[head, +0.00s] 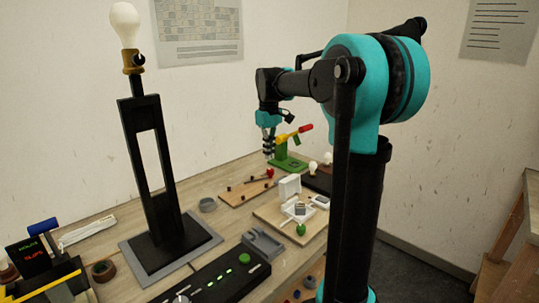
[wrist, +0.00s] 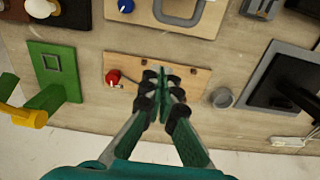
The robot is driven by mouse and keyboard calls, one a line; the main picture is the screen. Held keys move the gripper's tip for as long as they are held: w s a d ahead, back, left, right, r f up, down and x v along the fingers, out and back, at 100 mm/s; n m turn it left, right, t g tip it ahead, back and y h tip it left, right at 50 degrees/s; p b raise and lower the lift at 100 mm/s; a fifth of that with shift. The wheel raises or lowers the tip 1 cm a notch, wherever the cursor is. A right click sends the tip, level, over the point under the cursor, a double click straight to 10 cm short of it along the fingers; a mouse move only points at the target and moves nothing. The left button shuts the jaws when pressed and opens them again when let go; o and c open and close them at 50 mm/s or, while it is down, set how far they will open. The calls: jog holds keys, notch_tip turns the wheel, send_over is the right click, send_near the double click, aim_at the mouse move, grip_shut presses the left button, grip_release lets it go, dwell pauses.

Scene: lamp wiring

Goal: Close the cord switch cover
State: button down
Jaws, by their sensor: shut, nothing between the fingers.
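A small white box with its lid raised, seemingly the cord switch, stands on a light wooden board (head: 319,224) in the head view. Its cover (head: 289,186) stands upright, open, at the back of the white base (head: 298,211). My gripper (head: 268,150) is beyond and left of the box, apart from it, and points down. In the wrist view my gripper (wrist: 164,76) is shut and empty over a wooden board (wrist: 196,82) with a red knob (wrist: 113,76). The white box cannot be made out clearly there.
A green stand (head: 290,163) with a yellow and red lever is close behind my gripper. A tall black lamp (head: 164,190) stands to the left. A grey cradle (head: 262,244) and a black panel (head: 215,280) lie in front. Bulbs (head: 313,167) stand behind the box.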

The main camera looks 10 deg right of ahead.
jog(key=s+d+f, duration=0.2)
jog(key=s+f, duration=0.1)
jog(key=f, duration=0.3)
jog(key=shift+f, duration=0.2)
jog(key=shift+s+d+r, duration=0.1)
jog(key=shift+s+d, duration=0.05)
jog(key=shift+d, duration=0.05)
dwell(0.3)
jog(key=shift+s+r+t+y, duration=0.15)
jog(key=shift+t+y, duration=0.15)
